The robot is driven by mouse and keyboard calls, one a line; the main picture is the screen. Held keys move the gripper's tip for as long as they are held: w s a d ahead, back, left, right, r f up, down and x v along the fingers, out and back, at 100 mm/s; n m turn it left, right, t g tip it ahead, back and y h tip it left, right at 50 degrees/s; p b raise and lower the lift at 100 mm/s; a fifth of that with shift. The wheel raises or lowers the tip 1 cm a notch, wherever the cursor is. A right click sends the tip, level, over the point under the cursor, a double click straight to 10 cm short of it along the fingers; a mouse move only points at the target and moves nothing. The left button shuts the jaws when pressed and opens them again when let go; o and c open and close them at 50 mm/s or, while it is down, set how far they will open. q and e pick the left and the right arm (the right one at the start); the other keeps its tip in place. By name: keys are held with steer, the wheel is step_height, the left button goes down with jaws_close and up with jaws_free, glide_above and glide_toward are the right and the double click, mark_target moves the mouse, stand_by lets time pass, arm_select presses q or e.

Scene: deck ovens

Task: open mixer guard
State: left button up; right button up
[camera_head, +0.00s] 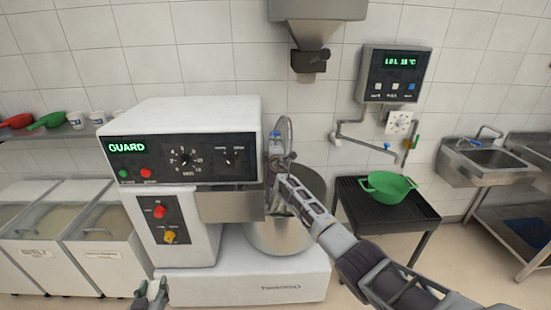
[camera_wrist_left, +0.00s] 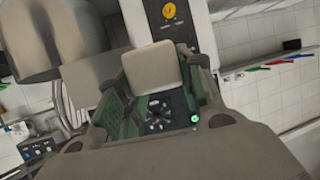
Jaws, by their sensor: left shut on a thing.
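The mixer (camera_head: 190,112) is a white machine with a black control panel; its display reads GUARD in green. Its steel bowl (camera_head: 268,238) sits below the head. The guard (camera_head: 290,135) shows as a curved rail above the bowl, partly hidden by my right arm; how far it is open I cannot tell. My right gripper (camera_head: 279,185) reaches the guard and bowl area; its fingertips are unclear. My left gripper (camera_head: 150,292) is low in front of the mixer's left side, apart from the guard. In the left wrist view its green-padded fingers (camera_wrist_left: 152,88) are around a pale block (camera_wrist_left: 152,68).
A dark stand (camera_head: 355,210) with a green basin (camera_head: 388,186) is right of the mixer. A water meter (camera_head: 395,75) hangs on the wall, and a steel chute (camera_head: 315,35) hangs above the bowl. Ingredient bins (camera_head: 95,240) stand on the left, sinks (camera_head: 488,165) on the right.

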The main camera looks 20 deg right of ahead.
steer(key=v, duration=1)
steer(key=shift+s, duration=0.25)
stand_by(0.5)
steer(key=shift+a, duration=0.1)
arm_select(q)
steer(key=shift+r, duration=0.1)
arm_select(e)
steer(key=shift+s, duration=0.15)
